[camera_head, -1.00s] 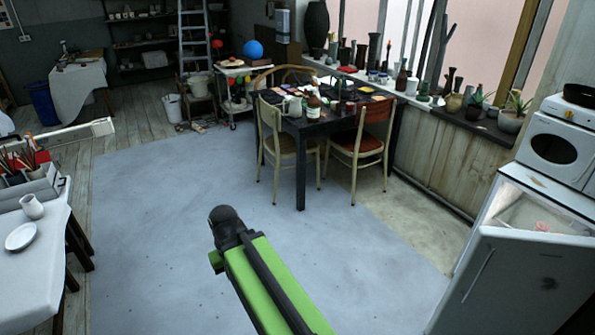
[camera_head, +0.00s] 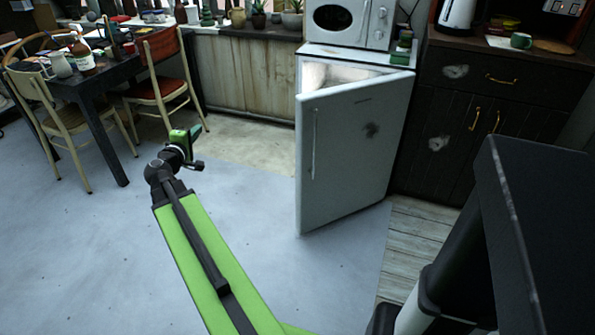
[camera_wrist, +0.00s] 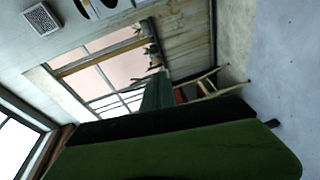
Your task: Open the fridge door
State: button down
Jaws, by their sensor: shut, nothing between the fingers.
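The white fridge (camera_head: 352,150) stands right of centre in the head view. Its door is partly open, swung out toward me, and the pale lit inside shows above the door's top edge. A long vertical handle (camera_head: 314,143) runs along the door's left edge. My gripper (camera_head: 196,133) is left of the fridge door, over the floor, clear of the handle and holding nothing. In the wrist view the green gripper body fills the lower part, and the fridge does not show there.
A white microwave (camera_head: 350,22) sits on the fridge. A dark cabinet (camera_head: 480,115) stands to its right. A black table (camera_head: 100,80) with chairs, one with a red seat (camera_head: 160,84), is at the left. The blue-grey floor (camera_head: 270,270) before the door is clear.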

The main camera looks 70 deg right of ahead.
jog(key=s+d+f+m+g+h+b, duration=0.1)
jog(key=s+d+f+g+b, duration=0.2)
jog(key=s+d+f+b, duration=0.65)
jog(key=m+g+b, duration=0.3)
jog(key=g+b, duration=0.1)
jog(key=b, duration=0.2)
send_near(308, 145)
notch_tip(308, 145, up, 2)
jog(key=s+a, duration=0.1)
jog(key=a, duration=0.2)
jog(key=x, duration=0.9)
jog(key=shift+s+d+r, duration=0.15)
jog(key=shift+d, duration=0.25)
